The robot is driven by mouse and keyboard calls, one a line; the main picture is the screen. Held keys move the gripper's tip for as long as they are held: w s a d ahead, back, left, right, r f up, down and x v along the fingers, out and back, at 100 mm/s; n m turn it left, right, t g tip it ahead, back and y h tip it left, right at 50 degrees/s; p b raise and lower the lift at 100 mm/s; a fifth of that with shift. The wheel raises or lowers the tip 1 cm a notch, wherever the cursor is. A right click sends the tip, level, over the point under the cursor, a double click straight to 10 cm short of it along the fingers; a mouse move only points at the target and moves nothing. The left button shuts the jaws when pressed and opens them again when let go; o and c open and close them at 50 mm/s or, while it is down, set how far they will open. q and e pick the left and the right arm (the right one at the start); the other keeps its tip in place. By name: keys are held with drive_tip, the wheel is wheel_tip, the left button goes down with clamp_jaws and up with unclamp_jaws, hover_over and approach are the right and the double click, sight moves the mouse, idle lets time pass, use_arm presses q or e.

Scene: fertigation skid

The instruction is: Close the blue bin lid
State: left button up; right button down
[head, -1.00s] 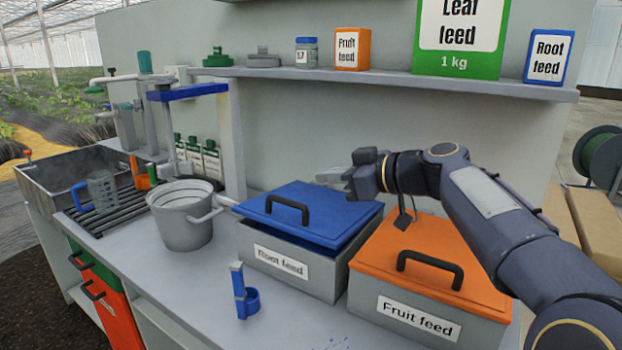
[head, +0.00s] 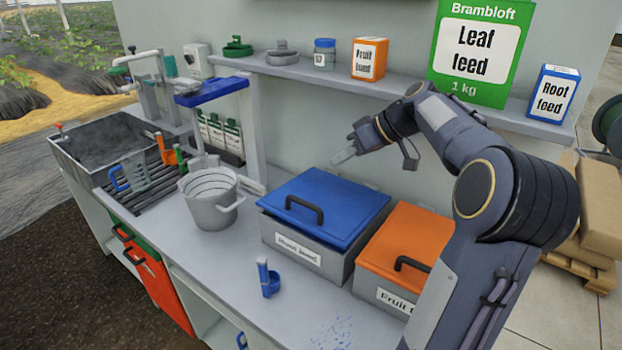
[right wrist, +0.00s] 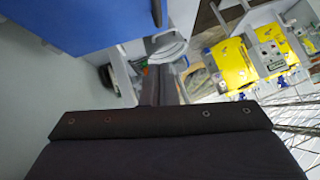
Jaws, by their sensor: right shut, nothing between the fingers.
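The blue bin lid (head: 335,203) lies over the grey bin (head: 290,243) labelled Root feed, with its dark handle towards the front. It looks nearly flat; I cannot tell whether it is fully seated. My right gripper (head: 345,155) is shut and empty, above and behind the lid's back edge, apart from it. In the right wrist view a blue panel, likely the lid (right wrist: 90,20), fills the top left. My left gripper is not in view.
The orange-lidded Fruit feed bin (head: 405,240) stands close on the right, partly hidden by my right arm. A grey bucket (head: 210,205) stands left of the blue-lidded bin. A blue holder (head: 270,282) stands in front. A shelf (head: 300,72) with feed boxes runs behind.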

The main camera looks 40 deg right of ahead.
drive_tip(key=p, duration=0.1)
hover_over(310, 204)
drive_tip(key=d, duration=0.2)
wheel_tip(310, 204, down, 6)
drive_tip(key=f, duration=0.2)
drive_tip(key=w+f, duration=0.1)
drive_tip(key=shift+a+f, duration=0.1)
drive_tip(key=shift+a, duration=0.25)
drive_tip(key=shift+a+f, duration=0.2)
drive_tip(key=shift+f, duration=0.35)
drive_tip(key=f+b, duration=0.1)
drive_tip(key=b, duration=0.1)
drive_tip(key=a+f+h+b, duration=0.1)
drive_tip(key=f+b, duration=0.1)
drive_tip(key=b, duration=0.1)
drive_tip(key=shift+s+f+n, duration=0.2)
drive_tip(key=shift+f+n, duration=0.05)
drive_tip(key=shift+n, duration=0.05)
drive_tip(key=shift+s+a+r, duration=0.1)
